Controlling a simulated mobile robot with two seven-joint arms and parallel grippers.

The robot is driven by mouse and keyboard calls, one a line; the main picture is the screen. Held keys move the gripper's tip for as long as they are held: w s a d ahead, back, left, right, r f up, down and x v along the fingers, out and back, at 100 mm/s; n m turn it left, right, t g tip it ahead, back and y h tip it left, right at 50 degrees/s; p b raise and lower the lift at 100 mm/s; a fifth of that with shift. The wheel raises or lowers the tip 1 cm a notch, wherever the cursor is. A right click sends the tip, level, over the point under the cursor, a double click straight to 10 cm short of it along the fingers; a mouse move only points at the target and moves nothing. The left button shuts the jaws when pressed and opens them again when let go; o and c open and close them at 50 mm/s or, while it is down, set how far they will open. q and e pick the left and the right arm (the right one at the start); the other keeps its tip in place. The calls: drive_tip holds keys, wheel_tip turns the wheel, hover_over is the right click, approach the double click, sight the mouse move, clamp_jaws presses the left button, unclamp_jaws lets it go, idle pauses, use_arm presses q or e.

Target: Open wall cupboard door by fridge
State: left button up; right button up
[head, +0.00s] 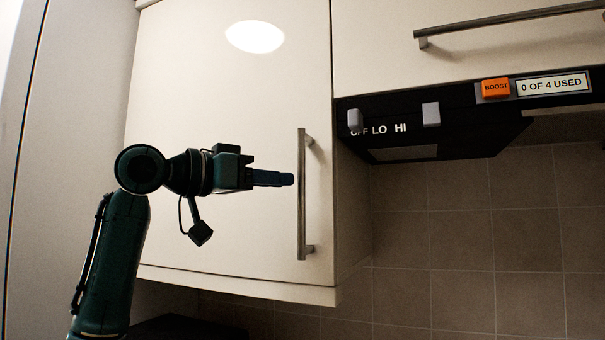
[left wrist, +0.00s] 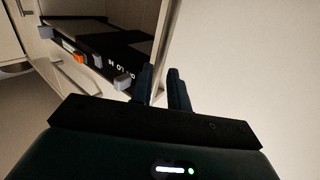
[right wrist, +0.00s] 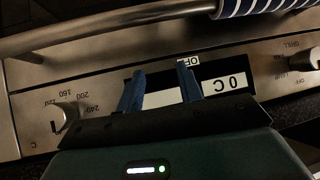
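The cream wall cupboard door (head: 230,110) beside the tall pale panel at the left looks closed. Its vertical metal bar handle (head: 302,200) is near the door's right edge. My left gripper (head: 290,179) is just left of the handle at about mid-height, with its fingertips pointing right towards the bar. In the left wrist view a gap shows between its fingers (left wrist: 160,72), and I see nothing held there. I cannot tell whether the tips touch the handle. My right gripper (right wrist: 160,68) is open and empty, low in front of an oven panel.
A black extractor hood (head: 440,125) with sliders and an orange boost label (head: 496,88) is right of the door. Another cupboard with a horizontal handle (head: 510,24) is above it. In the right wrist view an oven rail (right wrist: 110,20), a striped cloth (right wrist: 255,6) and a knob (right wrist: 65,115) are close.

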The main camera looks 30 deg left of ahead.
sight(301, 181)
use_arm(q)
drive_tip(key=p+x, duration=0.1)
drive_tip(key=x, duration=0.4)
drive_tip(key=shift+w+d, duration=0.15)
drive_tip(key=shift+w, duration=0.1)
drive_tip(key=shift+c, duration=0.5)
clamp_jaws()
